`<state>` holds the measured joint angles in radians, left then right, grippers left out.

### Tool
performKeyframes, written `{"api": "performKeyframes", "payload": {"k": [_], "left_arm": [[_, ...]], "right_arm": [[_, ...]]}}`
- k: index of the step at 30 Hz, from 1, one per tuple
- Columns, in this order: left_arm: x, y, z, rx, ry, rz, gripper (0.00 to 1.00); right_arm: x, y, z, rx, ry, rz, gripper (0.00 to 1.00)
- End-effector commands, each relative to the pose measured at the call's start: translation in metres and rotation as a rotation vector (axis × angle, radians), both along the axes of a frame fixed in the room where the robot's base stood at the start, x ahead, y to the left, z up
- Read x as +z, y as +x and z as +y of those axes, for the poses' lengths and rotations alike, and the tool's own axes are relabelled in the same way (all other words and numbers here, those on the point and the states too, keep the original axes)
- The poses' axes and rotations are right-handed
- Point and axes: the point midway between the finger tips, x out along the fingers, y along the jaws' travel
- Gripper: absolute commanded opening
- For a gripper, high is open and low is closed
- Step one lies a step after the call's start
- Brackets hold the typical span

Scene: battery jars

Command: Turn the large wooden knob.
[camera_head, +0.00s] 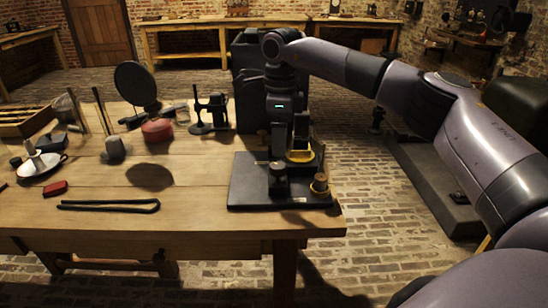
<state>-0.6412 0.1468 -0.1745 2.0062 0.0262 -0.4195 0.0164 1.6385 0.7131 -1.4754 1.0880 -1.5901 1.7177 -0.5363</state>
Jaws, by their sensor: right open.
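My right gripper (289,146) points down, open, over the black base board (250,192) at the table's right front corner. A yellowish rounded piece (300,156) shows just below and beside its fingers. A dark upright cylinder (278,180) stands on the board in front of the gripper. A small brown and brass-coloured post (320,185) stands to its right. I cannot tell for sure which of these is the large wooden knob, as the gripper hides part of the board. Contact between fingers and these parts cannot be made out. My left gripper is not in view.
The wooden table (200,220) holds a black looped strip (109,205) near the front, a red round container (157,130), a black stand (209,115) and a round dark disc on a stand (135,83). A tall dark box (250,80) stands behind the gripper.

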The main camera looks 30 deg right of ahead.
Motion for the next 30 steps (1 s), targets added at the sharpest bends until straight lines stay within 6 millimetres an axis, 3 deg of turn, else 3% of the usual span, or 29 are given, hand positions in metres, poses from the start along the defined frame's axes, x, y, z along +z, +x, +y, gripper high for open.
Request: {"api": "performKeyframes", "payload": {"k": [13,25,26,30], "left_arm": [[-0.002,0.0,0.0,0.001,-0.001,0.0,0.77],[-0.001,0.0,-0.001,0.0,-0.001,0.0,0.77],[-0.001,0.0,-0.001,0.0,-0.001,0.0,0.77],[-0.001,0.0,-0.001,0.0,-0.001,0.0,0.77]], "right_arm": [[-0.061,-0.001,-0.001,0.005,-0.002,0.003,0.71],[-0.071,0.0,0.0,0.005,-0.001,0.001,0.71],[-0.071,0.0,0.0,0.005,-0.001,0.001,0.65],[-0.071,0.0,0.0,0.005,-0.001,0.001,0.19]]}}
